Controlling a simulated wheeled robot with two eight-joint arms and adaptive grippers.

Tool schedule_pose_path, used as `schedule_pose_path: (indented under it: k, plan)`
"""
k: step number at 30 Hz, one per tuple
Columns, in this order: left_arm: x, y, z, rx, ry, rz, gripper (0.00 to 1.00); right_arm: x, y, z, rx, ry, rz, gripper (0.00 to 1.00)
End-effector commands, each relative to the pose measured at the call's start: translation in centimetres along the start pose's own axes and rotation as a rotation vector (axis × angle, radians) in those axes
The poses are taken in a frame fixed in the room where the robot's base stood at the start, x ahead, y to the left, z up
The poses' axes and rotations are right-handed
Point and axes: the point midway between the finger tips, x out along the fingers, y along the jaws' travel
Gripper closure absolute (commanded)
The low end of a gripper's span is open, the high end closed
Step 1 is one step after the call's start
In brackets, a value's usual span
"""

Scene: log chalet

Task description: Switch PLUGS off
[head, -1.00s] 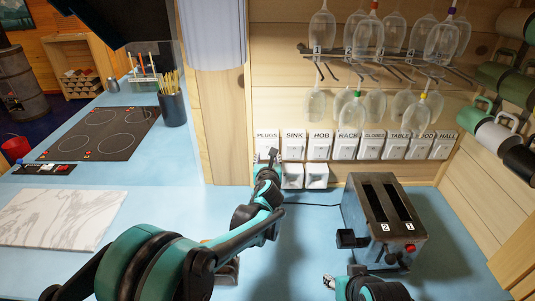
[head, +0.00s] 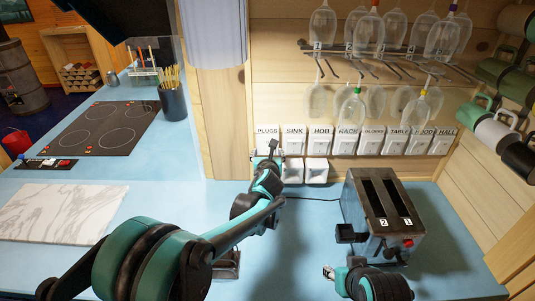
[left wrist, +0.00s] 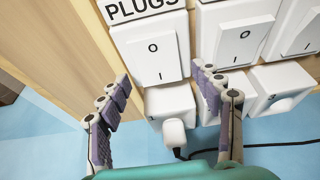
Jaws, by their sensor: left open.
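The PLUGS switch (head: 262,143) is the leftmost white switch in the wall row. In the left wrist view its rocker (left wrist: 152,58) has an O at the top and an I at the bottom; I cannot tell which side is pressed. My left gripper (head: 270,155) is just in front of and below it. In the left wrist view the gripper (left wrist: 161,80) is open and empty, its purple-padded fingers pointing toward the wall on either side of the switch's lower part. My right gripper (head: 329,273) shows only a fingertip by the toaster, the rest hidden.
Sockets (head: 316,171) sit under the switches; a white plug (left wrist: 175,135) with a black cable is below PLUGS. A SINK switch (left wrist: 245,35) is close on the right. The toaster (head: 383,218) stands right, glasses hang above, and a wooden post (head: 225,120) is left.

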Motion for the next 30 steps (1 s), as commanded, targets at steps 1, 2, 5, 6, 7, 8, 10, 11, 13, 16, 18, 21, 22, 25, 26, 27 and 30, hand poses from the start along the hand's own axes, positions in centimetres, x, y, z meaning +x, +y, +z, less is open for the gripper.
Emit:
schedule_pose_path:
  k: [1,2,5,6,7,8,10,11,13,16,18,21,22,25,26,27,30]
  plan:
    - [-0.6,-0.1,0.0,0.0,0.0,-0.001,0.34,0.0,0.0,0.0,0.0,0.0,0.0,0.6]
    - [-0.9,-0.1,0.0,0.0,0.0,-0.001,0.34,0.0,0.0,0.0,0.0,0.0,0.0,0.6]
    - [-2.8,0.0,0.0,0.0,0.001,-0.001,0.34,0.0,0.0,0.0,0.0,0.0,0.0,0.6]
    - [-3.7,0.0,0.0,0.002,0.0,-0.001,0.34,0.0,0.0,0.0,0.0,0.0,0.0,0.6]
    - [-4.4,0.0,0.0,0.001,0.0,-0.001,0.34,0.0,0.0,0.0,0.0,0.0,0.0,0.6]
    - [-5.1,-0.1,0.0,0.0,0.0,-0.002,0.34,0.0,0.0,0.0,0.0,0.0,0.0,0.6]
    - [-6.7,0.0,0.0,0.002,0.0,-0.002,0.34,0.0,0.0,0.0,0.0,0.0,0.0,0.6]
    - [-7.3,0.0,0.0,0.001,0.0,-0.001,0.34,0.0,0.0,0.0,0.0,0.0,0.0,0.6]
    - [-8.7,0.0,-0.1,0.001,0.001,-0.001,0.34,0.0,0.0,0.0,0.0,0.0,0.0,0.6]
    - [-10.2,0.0,0.0,0.001,0.0,-0.001,0.34,0.0,0.0,0.0,0.0,0.0,0.0,0.6]
    - [-10.9,0.0,0.0,0.0,0.0,-0.001,0.34,0.0,0.0,0.0,0.0,0.0,0.0,0.6]
    - [-11.5,0.0,0.0,0.0,0.0,0.0,0.34,0.0,0.0,0.0,0.0,0.0,0.0,0.6]
    - [-11.6,0.0,0.0,0.0,0.0,0.0,0.34,0.0,0.0,0.0,0.0,0.0,0.0,0.6]
    - [-11.7,0.0,0.0,0.0,0.0,0.0,0.34,0.0,0.0,0.0,0.0,0.0,0.0,0.6]
    - [-11.7,0.0,0.0,0.0,0.0,0.0,0.34,0.0,0.0,0.0,0.0,0.0,0.0,0.6]
    - [-11.7,0.0,0.0,0.0,0.0,0.0,0.34,0.0,0.0,0.0,0.0,0.0,0.0,0.6]
    - [-11.6,0.0,0.0,0.0,0.0,0.0,0.34,0.0,0.0,0.0,0.0,0.0,0.0,0.6]
